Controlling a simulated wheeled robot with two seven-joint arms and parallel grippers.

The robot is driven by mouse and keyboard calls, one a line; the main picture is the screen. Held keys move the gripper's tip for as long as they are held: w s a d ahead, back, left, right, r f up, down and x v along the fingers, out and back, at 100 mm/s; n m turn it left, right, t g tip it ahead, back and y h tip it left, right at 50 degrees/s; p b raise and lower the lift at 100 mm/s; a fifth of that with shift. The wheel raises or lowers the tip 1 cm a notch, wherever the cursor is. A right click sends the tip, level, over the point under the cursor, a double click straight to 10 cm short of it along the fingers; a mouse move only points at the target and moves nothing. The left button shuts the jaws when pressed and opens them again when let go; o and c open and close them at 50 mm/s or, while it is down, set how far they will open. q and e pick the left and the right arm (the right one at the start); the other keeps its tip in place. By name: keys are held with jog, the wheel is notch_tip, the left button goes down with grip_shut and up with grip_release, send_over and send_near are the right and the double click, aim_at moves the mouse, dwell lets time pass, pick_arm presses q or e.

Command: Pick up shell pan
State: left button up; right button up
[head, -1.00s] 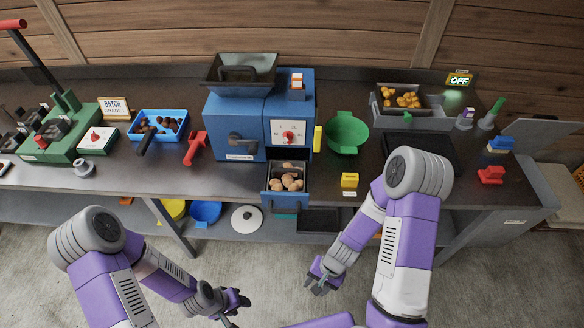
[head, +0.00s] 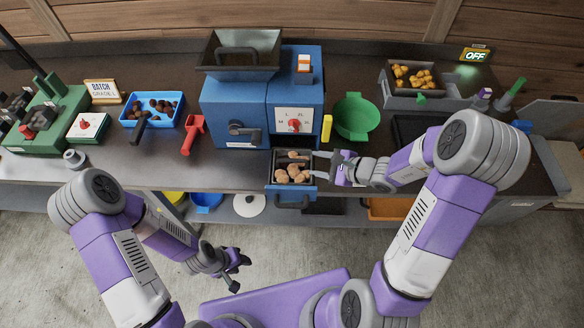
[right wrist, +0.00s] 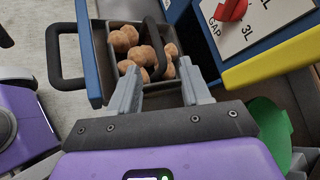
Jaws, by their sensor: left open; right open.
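The shell pan appears to be the dark tray in the open blue drawer (head: 312,189) under the blue machine. It holds several light brown rounded pieces (head: 293,175). The right wrist view shows its dark arched handle (right wrist: 158,45) standing over the pieces. My right gripper (head: 319,165) is open and empty at the right side of the drawer. In the right wrist view its two fingers (right wrist: 160,80) point at the pan, one on each side of the handle's near end; I cannot tell the depth. My left gripper (head: 240,272) is open and empty over the floor, in front of the bench.
The blue machine (head: 228,108) stands behind the drawer, with a yellow block (head: 326,128) at its right side. A green bowl (head: 356,118) is right of it. A red scoop (head: 193,134) and a blue tray (head: 180,120) lie to the left. The drawer's handle (right wrist: 62,75) sticks out in front.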

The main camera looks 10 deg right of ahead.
aim_at(296, 161)
jog(key=x, duration=0.5)
jog(key=b+x, duration=0.1)
jog(key=x, duration=0.1)
jog(key=shift+a+r, duration=0.15)
jog(key=shift+a, duration=0.35)
grip_shut()
jog(key=shift+s, duration=0.1)
